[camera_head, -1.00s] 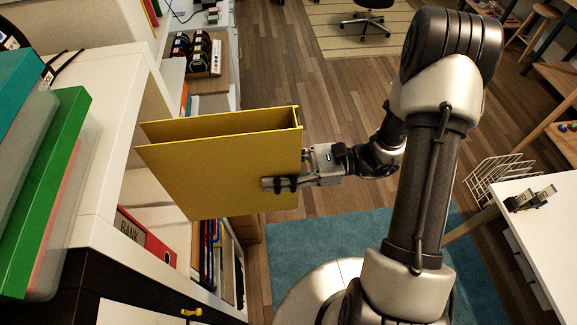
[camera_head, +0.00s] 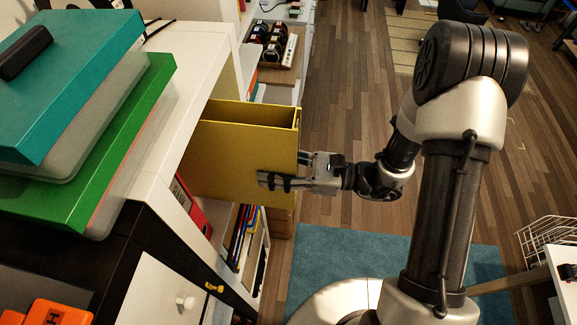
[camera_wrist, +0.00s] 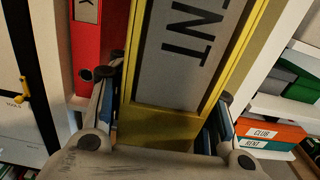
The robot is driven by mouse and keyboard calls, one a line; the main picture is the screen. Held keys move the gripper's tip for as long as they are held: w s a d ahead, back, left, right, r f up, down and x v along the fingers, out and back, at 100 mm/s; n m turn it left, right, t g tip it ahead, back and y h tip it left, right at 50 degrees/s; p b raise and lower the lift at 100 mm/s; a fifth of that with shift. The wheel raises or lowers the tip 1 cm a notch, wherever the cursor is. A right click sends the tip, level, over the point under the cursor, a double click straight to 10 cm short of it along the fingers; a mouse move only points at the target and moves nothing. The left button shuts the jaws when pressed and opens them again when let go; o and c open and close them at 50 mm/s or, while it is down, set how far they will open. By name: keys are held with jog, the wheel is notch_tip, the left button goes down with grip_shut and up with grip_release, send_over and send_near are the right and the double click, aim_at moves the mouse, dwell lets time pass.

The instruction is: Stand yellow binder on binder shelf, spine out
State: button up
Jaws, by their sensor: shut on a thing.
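The yellow binder (camera_head: 235,160) is upright in the head view, its far part inside the shelf opening below the white top. My gripper (camera_head: 277,182) is shut on its outer, spine end. In the wrist view the binder's spine (camera_wrist: 185,50) faces me, with a grey label ending in "NT", between the fingers of my gripper (camera_wrist: 165,115). The binder shelf (camera_head: 222,82) is the white unit at the left. A red binder (camera_wrist: 87,45) stands in it, left of the yellow one.
A stack of teal (camera_head: 70,75) and green (camera_head: 110,130) boxes lies on the white top. Orange and green boxes (camera_wrist: 270,132) sit on shelves at the right in the wrist view. Blue-edged folders (camera_head: 240,235) stand in a lower compartment. The wooden floor right of the shelf is open.

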jog(key=shift+w+a+r, duration=0.1)
jog(key=shift+w+a, duration=0.05)
jog(key=shift+a, duration=1.7)
jog(key=shift+w+a+f, duration=0.1)
jog(key=shift+w+a, duration=0.05)
jog(key=shift+a, duration=1.7)
jog(key=shift+w+a+r, duration=0.1)
jog(key=shift+w+a, duration=0.05)
jog(key=shift+a, duration=1.7)
jog(key=shift+f+b, duration=0.35)
jog(key=shift+b, duration=0.25)
jog(key=o, duration=1.5)
jog(key=shift+d+f, duration=0.1)
jog(key=d, duration=0.8)
jog(key=s+d, duration=0.1)
jog(key=d, duration=0.2)
jog(key=shift+d, duration=0.4)
